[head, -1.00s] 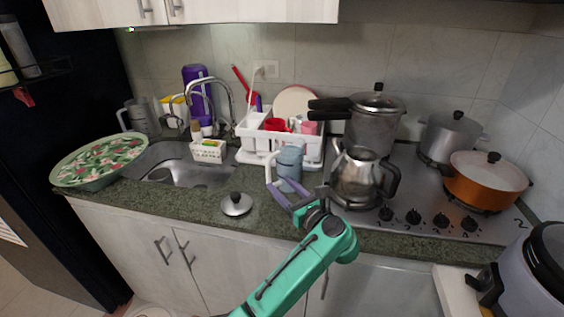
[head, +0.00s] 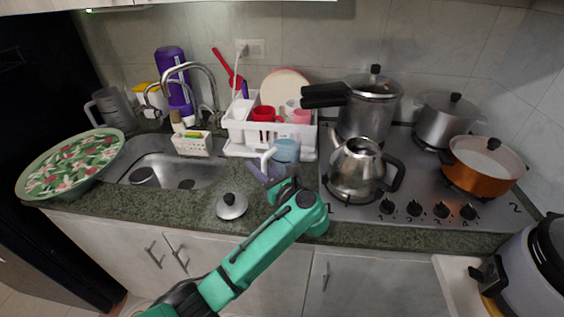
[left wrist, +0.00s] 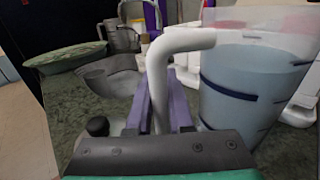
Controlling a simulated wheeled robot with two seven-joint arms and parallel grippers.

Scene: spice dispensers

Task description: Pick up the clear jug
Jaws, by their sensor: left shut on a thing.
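The clear jug (head: 286,151) has a bluish see-through body and a white handle. It is upright by the front right of the white dish rack. My left gripper (head: 266,171) is at its handle side, low and to the left of the body. In the left wrist view, the jug (left wrist: 240,95) fills the right side. There my left gripper's purple fingers (left wrist: 163,108) are shut on the white handle (left wrist: 160,70), one on each side of it. The jug's base is mostly hidden by the gripper in the head view. My right gripper is not in view.
The dish rack (head: 237,137) with cups is just behind the jug. A steel kettle (head: 352,168) stands close to its right on the stove. A pot lid (head: 231,206) lies on the counter to the left front. The sink (head: 190,172) is farther left.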

